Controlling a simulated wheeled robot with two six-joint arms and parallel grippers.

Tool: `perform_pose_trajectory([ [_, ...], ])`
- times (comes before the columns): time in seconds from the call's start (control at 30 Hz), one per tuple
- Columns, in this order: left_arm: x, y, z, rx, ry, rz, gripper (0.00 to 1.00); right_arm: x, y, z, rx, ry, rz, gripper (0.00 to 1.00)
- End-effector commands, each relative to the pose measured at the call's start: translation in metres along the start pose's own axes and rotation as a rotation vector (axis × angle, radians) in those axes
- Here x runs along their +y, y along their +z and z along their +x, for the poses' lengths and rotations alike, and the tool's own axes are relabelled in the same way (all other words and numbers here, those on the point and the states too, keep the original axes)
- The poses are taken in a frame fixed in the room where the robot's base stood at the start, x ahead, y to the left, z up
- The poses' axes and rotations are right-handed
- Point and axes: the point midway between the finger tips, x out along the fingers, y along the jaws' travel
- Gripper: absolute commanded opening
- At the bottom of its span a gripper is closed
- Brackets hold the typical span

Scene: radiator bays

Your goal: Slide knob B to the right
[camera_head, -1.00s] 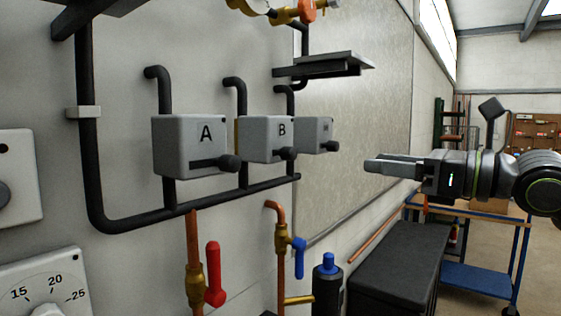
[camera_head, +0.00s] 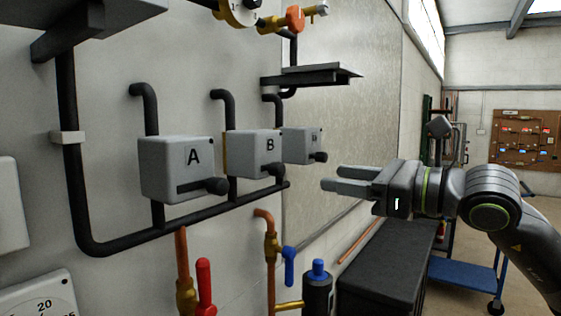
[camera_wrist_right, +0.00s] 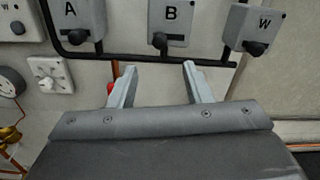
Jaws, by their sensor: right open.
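Box B (camera_head: 252,152) is a light grey box on the wall, between boxes A and W. Its round black knob B (camera_head: 275,171) sticks out near the bottom. In the wrist view knob B (camera_wrist_right: 160,41) sits left of the box's middle, with dark slot showing to its right. My right gripper (camera_head: 330,178) is open and empty, to the right of the boxes and apart from them. In the wrist view its two fingers (camera_wrist_right: 160,68) point up towards box B, with knob B above and between the tips. My left gripper is not in view.
Box A (camera_head: 178,168) and box W (camera_wrist_right: 254,28) flank box B, each with its own black knob. A black pipe (camera_head: 120,246) runs below the boxes. A dark shelf (camera_head: 315,77) juts out above. Valves with a red handle (camera_head: 204,285) and a blue handle (camera_head: 289,266) stand below.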

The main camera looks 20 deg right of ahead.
Motion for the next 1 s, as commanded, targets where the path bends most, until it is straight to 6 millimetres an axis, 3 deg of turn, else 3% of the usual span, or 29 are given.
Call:
perform_pose_trajectory([
  [1.0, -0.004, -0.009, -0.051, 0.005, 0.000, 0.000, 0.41, 0.001, 0.003, 0.098, -0.001, 0.002, 0.006, 0.45],
])
